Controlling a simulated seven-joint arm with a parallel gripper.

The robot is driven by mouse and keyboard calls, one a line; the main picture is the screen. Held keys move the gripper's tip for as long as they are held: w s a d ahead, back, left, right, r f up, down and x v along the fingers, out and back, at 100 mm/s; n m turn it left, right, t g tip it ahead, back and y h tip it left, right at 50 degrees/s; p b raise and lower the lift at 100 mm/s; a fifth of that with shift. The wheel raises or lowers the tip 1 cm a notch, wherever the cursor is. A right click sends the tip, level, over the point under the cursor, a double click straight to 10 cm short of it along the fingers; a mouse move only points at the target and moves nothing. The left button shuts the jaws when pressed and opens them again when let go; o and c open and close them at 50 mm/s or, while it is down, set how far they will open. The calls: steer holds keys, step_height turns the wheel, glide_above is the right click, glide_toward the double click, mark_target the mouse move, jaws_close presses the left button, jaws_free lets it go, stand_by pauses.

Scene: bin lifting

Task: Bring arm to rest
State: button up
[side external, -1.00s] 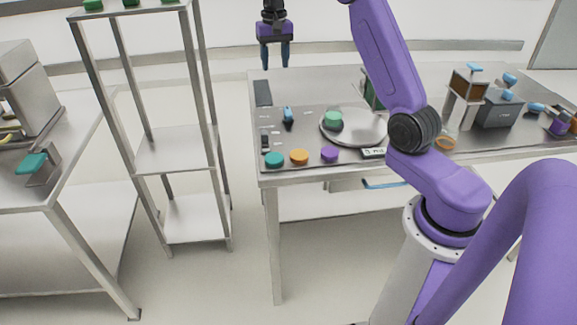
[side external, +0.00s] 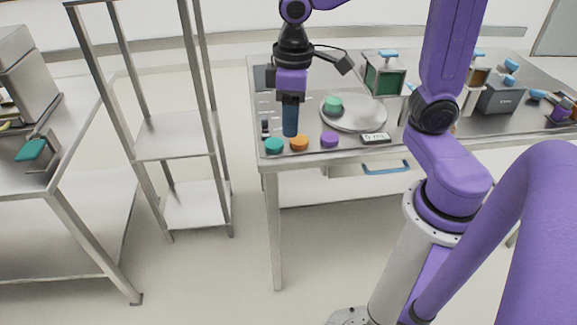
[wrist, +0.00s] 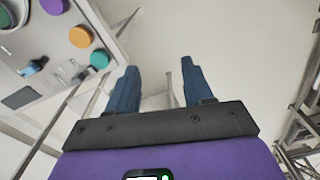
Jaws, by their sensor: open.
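My gripper (side external: 290,118) points down in the side external view, in front of the left part of the steel table (side external: 262,158) in the picture. In the wrist view, the two blue fingers of my gripper (wrist: 155,88) stand apart with nothing between them. Beyond them is pale floor. My arm bends over from the right side of the table.
The table bears a round plate (side external: 365,120) with a green-topped weight, several coloured discs such as the orange disc (side external: 299,143), a scale display (side external: 376,138) and a green bin (side external: 384,76). A steel shelf rack (side external: 175,137) stands left. Open floor lies between.

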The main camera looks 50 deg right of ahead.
steer(key=s+d+f+n, duration=0.1)
steer(key=s+n, duration=0.2)
steer(key=s, duration=0.4)
steer(key=s+d+f+n, duration=0.1)
steer(key=s+f+n, duration=0.1)
steer(key=s, duration=0.6)
steer(key=shift+d+f+n, duration=0.3)
steer(key=shift+n, duration=0.3)
